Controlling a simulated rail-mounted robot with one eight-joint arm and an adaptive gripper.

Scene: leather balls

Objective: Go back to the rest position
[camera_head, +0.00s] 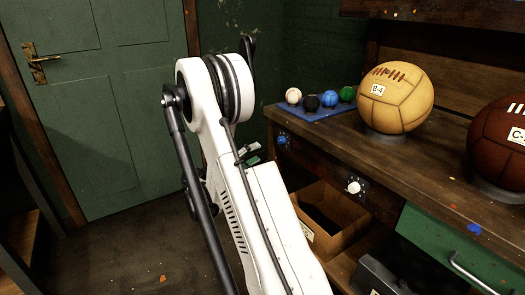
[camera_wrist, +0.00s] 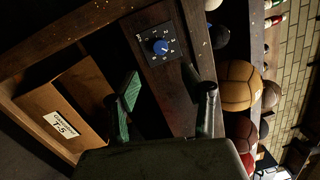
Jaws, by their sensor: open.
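My gripper (camera_wrist: 164,90) is open in the wrist view, with its two fingers apart and nothing between them. The left finger has a green pad. It is in front of the workbench, near a dial plate with a blue knob (camera_wrist: 161,47). In the head view my white arm rises in the middle and bends over at its top joint. Only small grey and green parts of the gripper show behind the arm there, beside the bench front; the rest is hidden.
The wooden bench (camera_head: 345,140) carries a tan ball marked B-4 (camera_head: 395,98), a dark brown ball (camera_head: 500,145) and a blue tray (camera_head: 318,114) of small balls. A wooden box (camera_head: 335,220) sits below.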

